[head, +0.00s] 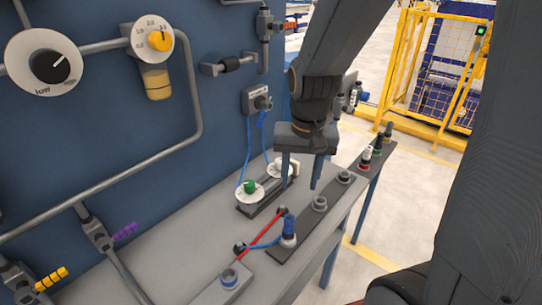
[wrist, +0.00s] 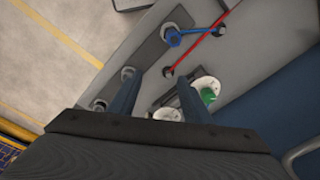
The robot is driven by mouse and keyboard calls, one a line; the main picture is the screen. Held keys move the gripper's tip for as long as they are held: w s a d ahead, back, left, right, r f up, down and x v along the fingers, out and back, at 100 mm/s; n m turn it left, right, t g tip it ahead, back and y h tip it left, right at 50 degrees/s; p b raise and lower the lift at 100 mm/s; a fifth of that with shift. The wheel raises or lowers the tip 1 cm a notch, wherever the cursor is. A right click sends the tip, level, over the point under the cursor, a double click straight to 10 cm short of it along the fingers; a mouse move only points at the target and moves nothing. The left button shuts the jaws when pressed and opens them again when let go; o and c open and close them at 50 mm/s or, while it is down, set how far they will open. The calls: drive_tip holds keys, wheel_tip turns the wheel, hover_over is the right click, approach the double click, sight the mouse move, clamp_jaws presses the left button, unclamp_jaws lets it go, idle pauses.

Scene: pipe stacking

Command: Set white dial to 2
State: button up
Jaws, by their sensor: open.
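The white dial (head: 276,170) sits on a dark plate on the bench, a pale round disc with a whitish knob partly hidden by a finger. The wrist view shows part of its disc (wrist: 168,114) between my fingers, near the right one. Its knob and setting cannot be read. A green-knobbed dial (head: 249,188) is beside it on the same plate, also in the wrist view (wrist: 207,94). My gripper (head: 301,184) is open, pointing down over the bench around the white dial's right side. Nothing is between its fingertips (wrist: 159,78). Contact with the dial cannot be told.
Wall dials, one black (head: 50,66) and one yellow (head: 158,41), are on the blue panel. A socket box (head: 257,100) with blue cables hangs behind.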

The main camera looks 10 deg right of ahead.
sight(280, 160)
drive_tip(key=w+m+b, duration=0.2)
drive_tip(key=w+m, duration=0.2)
drive_tip(key=w, duration=0.2)
drive_tip(key=w+m+b, duration=0.3)
drive_tip(key=w+m, duration=0.2)
drive_tip(key=w, duration=0.1)
drive_tip(key=w+m+g+b, duration=0.1)
drive_tip(key=w+m+b, duration=0.1)
drive_tip(key=w+m, duration=0.2)
drive_tip(key=shift+w+d+r+m, duration=0.1)
drive_tip(key=shift+w+d+m, duration=0.1)
drive_tip(key=shift+w, duration=0.45)
drive_tip(key=shift+w+d+r+m, duration=0.1)
drive_tip(key=shift+w+d, duration=0.05)
drive_tip(key=shift+w, duration=0.7)
drive_tip(key=shift+f+m, duration=0.2)
drive_tip(key=shift+m, duration=0.1)
drive_tip(key=shift+f+p, duration=0.3)
drive_tip(key=shift+f, duration=3.3)
drive_tip(key=c, duration=1)
drive_tip(key=shift+c, duration=0.2)
